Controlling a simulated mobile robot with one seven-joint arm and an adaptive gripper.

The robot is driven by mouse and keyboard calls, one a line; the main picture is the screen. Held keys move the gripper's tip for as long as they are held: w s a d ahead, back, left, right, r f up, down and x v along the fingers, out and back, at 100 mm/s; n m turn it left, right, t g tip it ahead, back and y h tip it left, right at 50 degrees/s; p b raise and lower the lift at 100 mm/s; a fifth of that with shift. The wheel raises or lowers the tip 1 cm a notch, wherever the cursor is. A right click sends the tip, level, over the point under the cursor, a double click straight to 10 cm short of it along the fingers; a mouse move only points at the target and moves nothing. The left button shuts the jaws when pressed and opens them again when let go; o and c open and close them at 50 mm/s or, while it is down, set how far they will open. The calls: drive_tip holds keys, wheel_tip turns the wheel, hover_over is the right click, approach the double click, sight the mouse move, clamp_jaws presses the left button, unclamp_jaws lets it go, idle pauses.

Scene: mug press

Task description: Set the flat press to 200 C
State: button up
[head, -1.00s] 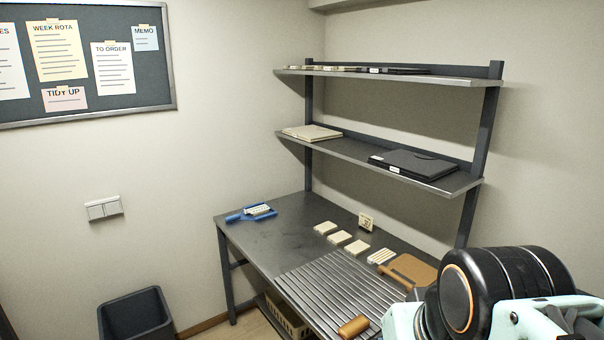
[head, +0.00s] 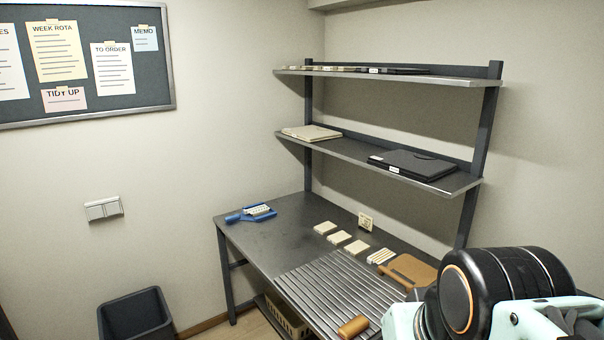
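No flat press can be made out in the head view, and no temperature dial or display shows. My arm fills the lower right corner of the head view, over the right end of the workbench (head: 262,235). My gripper itself is not in the picture, so what it holds is hidden.
The bench carries a blue scoop-like tool (head: 250,213), several pale square tiles (head: 340,237), a ribbed metal rack (head: 325,290), a brown board (head: 412,270) and a wooden roller-like piece (head: 353,326). Shelves (head: 380,165) stand above. A dark bin (head: 135,312) is on the floor.

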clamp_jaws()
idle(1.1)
